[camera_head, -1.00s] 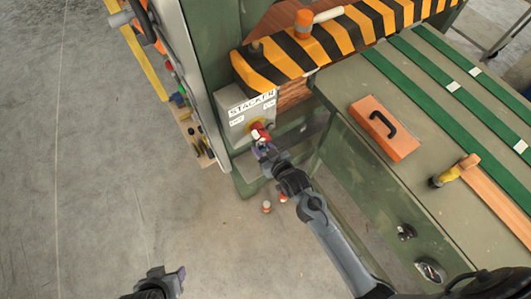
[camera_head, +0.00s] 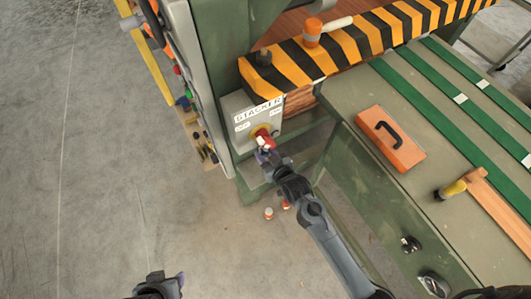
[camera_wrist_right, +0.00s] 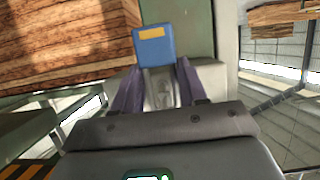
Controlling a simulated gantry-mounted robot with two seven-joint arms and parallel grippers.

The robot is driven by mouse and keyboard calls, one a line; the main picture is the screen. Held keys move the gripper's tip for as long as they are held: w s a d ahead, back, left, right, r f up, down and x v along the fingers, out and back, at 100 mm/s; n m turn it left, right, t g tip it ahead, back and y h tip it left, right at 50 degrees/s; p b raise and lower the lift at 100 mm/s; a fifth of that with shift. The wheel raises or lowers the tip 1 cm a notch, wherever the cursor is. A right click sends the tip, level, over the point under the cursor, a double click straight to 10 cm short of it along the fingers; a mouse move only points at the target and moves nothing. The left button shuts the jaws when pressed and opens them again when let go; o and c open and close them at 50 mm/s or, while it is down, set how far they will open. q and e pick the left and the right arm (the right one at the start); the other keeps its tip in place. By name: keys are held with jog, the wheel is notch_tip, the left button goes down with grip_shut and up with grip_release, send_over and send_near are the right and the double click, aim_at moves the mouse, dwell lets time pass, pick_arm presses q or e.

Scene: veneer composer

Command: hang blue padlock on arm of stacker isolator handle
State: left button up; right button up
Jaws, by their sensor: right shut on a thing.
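The grey isolator box (camera_head: 238,124) labelled STACKER is on the green machine frame. Its red handle (camera_head: 266,139) sits on a yellow plate on the front. My right gripper (camera_head: 264,154) is right at the handle, just below it in the head view. In the right wrist view, the blue padlock (camera_wrist_right: 155,46) with an orange-yellow label is at the tips of my right gripper's purple fingers (camera_wrist_right: 158,88), which are shut on it. Its shackle cannot be made out, nor whether it touches the handle. My left gripper (camera_head: 162,287) is low at the bottom edge, mostly cut off.
A black-and-yellow striped guard (camera_head: 350,42) with an orange beacon (camera_head: 312,32) runs above the box. Floor at left is clear.

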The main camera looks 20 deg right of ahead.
jog(key=o, duration=1.1)
jog(key=s+d+r+g+h, duration=0.1)
jog(key=s+d+r+g, duration=0.15)
jog(key=s, duration=0.65)
jog(key=s+d+r+g, duration=0.15)
jog(key=s+g, duration=0.25)
jog(key=s, duration=0.5)
jog(key=s+d+r+g+h, duration=0.1)
jog(key=s+d+r+g, duration=0.15)
jog(key=s, duration=0.75)
jog(key=shift+g, duration=0.6)
jog(key=r+p, duration=1.3)
jog(key=p, duration=0.1)
jog(key=r+p, duration=0.7)
jog(key=shift+a+r+p, duration=0.25)
jog(key=shift+r+p, duration=0.05)
